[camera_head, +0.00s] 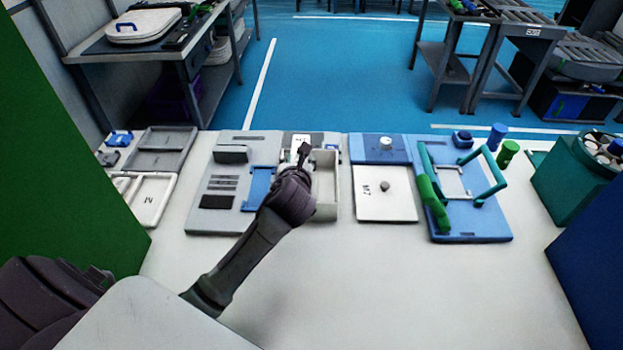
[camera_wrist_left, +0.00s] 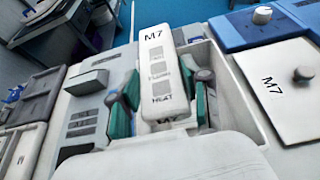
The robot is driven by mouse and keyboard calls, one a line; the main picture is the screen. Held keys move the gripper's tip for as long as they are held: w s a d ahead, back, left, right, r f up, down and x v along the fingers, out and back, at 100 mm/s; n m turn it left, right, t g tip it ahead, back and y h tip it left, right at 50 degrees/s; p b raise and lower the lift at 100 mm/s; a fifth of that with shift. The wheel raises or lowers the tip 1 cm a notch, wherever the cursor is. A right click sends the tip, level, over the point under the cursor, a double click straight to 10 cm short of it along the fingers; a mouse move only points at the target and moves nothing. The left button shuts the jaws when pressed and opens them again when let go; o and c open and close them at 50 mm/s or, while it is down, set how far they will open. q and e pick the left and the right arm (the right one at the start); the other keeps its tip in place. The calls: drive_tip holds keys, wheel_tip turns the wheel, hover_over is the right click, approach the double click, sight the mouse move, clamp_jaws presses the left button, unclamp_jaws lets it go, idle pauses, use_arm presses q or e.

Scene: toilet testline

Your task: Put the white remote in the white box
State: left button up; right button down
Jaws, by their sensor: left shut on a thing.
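The white remote, marked M7 with grey button patches, is upright between the teal fingertips of my left gripper (camera_wrist_left: 158,102) in the left wrist view (camera_wrist_left: 160,65). My left gripper is shut on it. In the head view my left gripper (camera_head: 300,168) hides most of the remote, and its white top (camera_head: 299,142) shows just beyond. The open white box (camera_head: 327,185) is under and right of the gripper; its right wall shows in the wrist view (camera_wrist_left: 238,95). The remote appears above the box's left part; I cannot tell its height. My right gripper is not in view.
A white M7 lid with a knob (camera_head: 385,205) lies right of the box. A blue fixture with a green handle (camera_head: 470,225) stands farther right. A grey board (camera_head: 212,215) and trays (camera_head: 150,200) lie left. The front of the table is clear.

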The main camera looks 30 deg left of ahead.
use_arm(q)
drive_tip(key=shift+w+d+f, duration=0.25)
drive_tip(key=shift+d+f, duration=0.2)
drive_tip(key=shift+f, duration=0.55)
drive_tip(key=shift+w+d+f, duration=0.2)
drive_tip(key=shift+d+f, duration=0.25)
drive_tip(key=shift+f, duration=0.5)
drive_tip(key=shift+w+d+f, duration=0.25)
drive_tip(key=shift+d+f, duration=0.2)
drive_tip(key=shift+f, duration=0.55)
drive_tip(key=shift+f, duration=0.6)
drive_tip(key=o, duration=1.2)
drive_tip(key=shift+r, duration=0.3)
drive_tip(key=v, duration=1.2)
drive_tip(key=shift+s+r, duration=0.1)
drive_tip(key=shift+r, duration=0.15)
